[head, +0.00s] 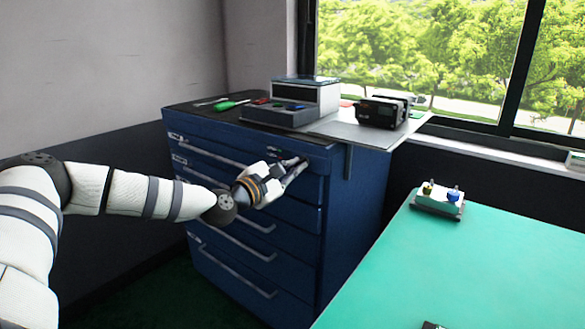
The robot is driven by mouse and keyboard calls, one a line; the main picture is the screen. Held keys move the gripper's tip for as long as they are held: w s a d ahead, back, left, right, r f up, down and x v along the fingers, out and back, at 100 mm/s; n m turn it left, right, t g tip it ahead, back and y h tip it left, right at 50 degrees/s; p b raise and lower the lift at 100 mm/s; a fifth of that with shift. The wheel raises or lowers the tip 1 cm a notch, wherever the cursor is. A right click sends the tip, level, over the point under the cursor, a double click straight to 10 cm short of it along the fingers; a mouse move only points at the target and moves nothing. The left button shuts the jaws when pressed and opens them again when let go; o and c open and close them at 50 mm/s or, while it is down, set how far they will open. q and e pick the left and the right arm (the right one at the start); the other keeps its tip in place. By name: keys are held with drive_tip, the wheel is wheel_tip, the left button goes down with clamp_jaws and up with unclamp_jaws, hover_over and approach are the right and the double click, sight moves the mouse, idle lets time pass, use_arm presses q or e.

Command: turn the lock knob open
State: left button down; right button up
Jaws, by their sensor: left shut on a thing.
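The lock knob (290,160) is on the front of the blue drawer cabinet (345,215), near the top right corner of the drawer face. It is small and mostly hidden by the fingers. My left gripper (297,166) reaches in from the left and is shut on the knob, with its fingertips against the cabinet front. The turn angle of the knob cannot be told. My right gripper is not in view.
Drawer handles (247,280) stick out below my left arm. A grey instrument (305,98), a black device (382,112) and a green-handled tool (228,105) sit on the cabinet. A green table (450,265) at the right holds a small fixture (438,204).

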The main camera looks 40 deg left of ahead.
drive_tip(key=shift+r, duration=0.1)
use_arm(q)
drive_tip(key=m+p, duration=0.1)
drive_tip(key=m, duration=0.4)
drive_tip(key=shift+r, duration=0.15)
drive_tip(key=shift+m+p, duration=1.9)
drive_tip(key=shift+m, duration=4.4)
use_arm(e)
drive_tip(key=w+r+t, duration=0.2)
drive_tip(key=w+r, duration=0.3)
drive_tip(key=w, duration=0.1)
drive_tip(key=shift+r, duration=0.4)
use_arm(q)
drive_tip(key=c, duration=1.8)
unclamp_jaws()
drive_tip(key=shift+o, duration=0.2)
drive_tip(key=shift+f, duration=0.2)
